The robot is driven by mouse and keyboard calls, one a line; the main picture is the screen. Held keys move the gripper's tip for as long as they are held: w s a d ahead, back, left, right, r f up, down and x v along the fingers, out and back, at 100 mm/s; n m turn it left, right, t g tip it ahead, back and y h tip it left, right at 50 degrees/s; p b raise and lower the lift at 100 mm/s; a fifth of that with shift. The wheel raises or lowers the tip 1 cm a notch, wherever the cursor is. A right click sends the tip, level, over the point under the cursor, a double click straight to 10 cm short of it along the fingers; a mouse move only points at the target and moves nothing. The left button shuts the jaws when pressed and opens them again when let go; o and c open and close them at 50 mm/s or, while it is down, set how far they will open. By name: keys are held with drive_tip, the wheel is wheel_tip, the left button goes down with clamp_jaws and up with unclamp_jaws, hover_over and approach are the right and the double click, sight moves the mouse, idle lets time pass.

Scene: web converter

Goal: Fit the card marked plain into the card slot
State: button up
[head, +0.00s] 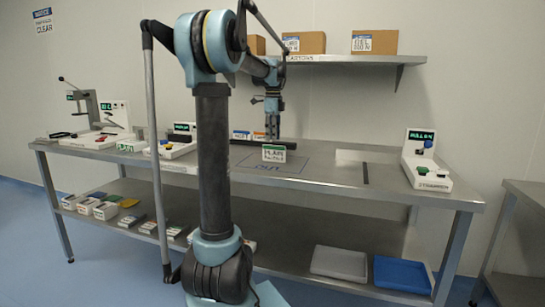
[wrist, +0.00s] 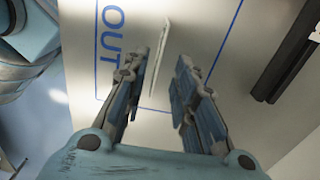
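A white card with a green top band (head: 273,153) stands upright at the OUT outline on the bench; its dark lettering seems to read plain. In the wrist view the card (wrist: 162,48) shows nearly edge-on as a thin white strip, beyond the fingertips and closer to the left finger. My gripper (head: 272,134) points down just above and behind the card. In the wrist view my gripper (wrist: 165,65) is open, with a clear gap between its fingers. I cannot tell which opening is the card slot.
A dark rack (head: 248,143) with blue-topped and orange-topped cards stands behind the card. White devices stand at left (head: 180,140) and right (head: 424,163). A press (head: 98,120) is at far left. The bench right of the OUT outline (head: 306,168) is mostly clear.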

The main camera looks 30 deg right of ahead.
sight(274, 146)
drive_tip(key=shift+s+d+f, duration=0.1)
drive_tip(key=shift+f, duration=1.35)
drive_tip(key=shift+s+d+f, duration=0.1)
drive_tip(key=shift+f, duration=1.3)
clamp_jaws()
